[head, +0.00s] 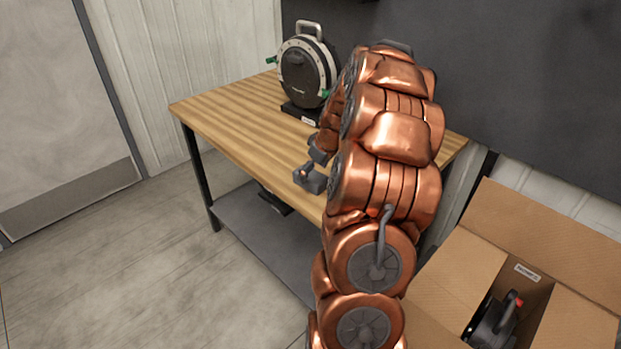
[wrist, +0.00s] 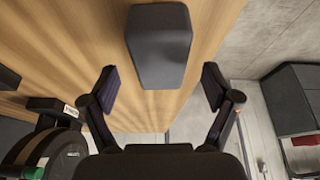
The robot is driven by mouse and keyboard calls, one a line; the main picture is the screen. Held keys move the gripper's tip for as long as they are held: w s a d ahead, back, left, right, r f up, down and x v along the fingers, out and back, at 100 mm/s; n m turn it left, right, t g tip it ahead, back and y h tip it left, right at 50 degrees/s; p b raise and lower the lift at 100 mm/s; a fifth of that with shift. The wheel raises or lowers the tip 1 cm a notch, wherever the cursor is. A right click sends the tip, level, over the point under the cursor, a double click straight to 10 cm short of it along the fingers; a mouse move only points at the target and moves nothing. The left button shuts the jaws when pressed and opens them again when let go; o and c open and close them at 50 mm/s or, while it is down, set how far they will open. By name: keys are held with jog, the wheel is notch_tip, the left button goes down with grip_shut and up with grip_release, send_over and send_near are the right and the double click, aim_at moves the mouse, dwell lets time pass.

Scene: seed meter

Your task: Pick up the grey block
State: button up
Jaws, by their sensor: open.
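The grey block (wrist: 158,42) is dark and smooth and lies on the wooden table top (wrist: 215,22) at the top middle of the wrist view. Its far end is close to the upper picture edge. My gripper (wrist: 160,88) is open and empty, with one finger to each side of the block's near end. The fingers show clear gaps to the block; I cannot tell how high they are above the table. In the head view, my gripper (head: 312,172) is at the table's front edge, and the block does not show, with my arm covering part of the table.
A round black and silver seed meter (head: 306,72) stands at the back of the table (head: 225,112); part of it shows lower left in the wrist view (wrist: 62,150). An open cardboard box (head: 545,240) with a black part (head: 492,322) is at right. Floor at left is clear.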

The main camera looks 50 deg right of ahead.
aim_at(312, 174)
jog(key=x, duration=0.2)
jog(key=shift+w+f, duration=0.15)
jog(key=shift+f, duration=0.05)
jog(key=shift+f+b, duration=0.3)
jog(key=shift+b, duration=0.1)
dwell(0.8)
jog(key=c, duration=0.8)
